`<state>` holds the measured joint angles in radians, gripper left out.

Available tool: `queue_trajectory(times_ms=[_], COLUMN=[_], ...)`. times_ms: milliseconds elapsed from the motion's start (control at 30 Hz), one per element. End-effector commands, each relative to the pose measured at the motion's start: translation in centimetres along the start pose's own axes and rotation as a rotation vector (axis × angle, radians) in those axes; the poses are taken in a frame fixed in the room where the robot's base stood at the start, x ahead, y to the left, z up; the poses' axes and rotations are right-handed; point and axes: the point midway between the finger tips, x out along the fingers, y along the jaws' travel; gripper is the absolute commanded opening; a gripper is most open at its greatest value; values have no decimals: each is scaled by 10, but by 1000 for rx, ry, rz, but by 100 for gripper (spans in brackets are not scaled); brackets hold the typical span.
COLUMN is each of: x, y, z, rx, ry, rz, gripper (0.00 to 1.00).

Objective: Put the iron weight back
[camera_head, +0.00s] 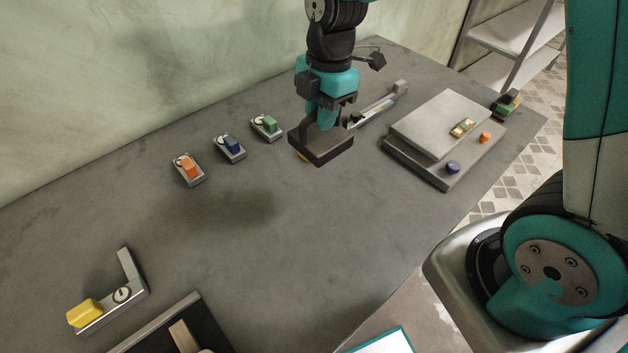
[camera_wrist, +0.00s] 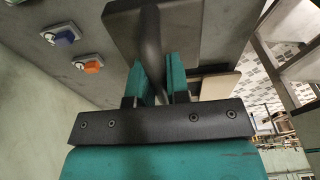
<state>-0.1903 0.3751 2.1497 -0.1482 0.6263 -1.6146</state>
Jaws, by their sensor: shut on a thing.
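The iron weight (camera_head: 320,147) is a dark, flat rectangular block in the middle of the head view. My gripper (camera_head: 328,118) is above it and shut on its upright handle. In the wrist view the weight (camera_wrist: 200,25) fills the top middle, and its rounded dark handle (camera_wrist: 152,45) stands between the two teal fingers of my gripper (camera_wrist: 162,88). The weight appears roughly level. I cannot tell for sure whether it is clear of the table.
Small holders with orange (camera_head: 187,168), blue (camera_head: 233,144) and green (camera_head: 269,123) blocks stand left of the weight. Stacked grey boards (camera_head: 437,122) bearing small objects lie right. A yellow block (camera_head: 84,312) on a metal bracket and a dark tray (camera_head: 160,320) are in front. The table's middle (camera_head: 290,230) is clear.

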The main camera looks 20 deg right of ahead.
Motion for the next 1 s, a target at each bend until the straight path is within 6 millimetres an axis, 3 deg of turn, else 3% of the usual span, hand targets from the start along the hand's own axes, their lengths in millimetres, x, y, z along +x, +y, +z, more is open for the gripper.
queue_trajectory(times_ms=[600,1000], x=[136,173], y=[-3,-2], z=[20,24], rx=[7,6], ry=[1,0], rz=[-5,-2], gripper=[0,0])
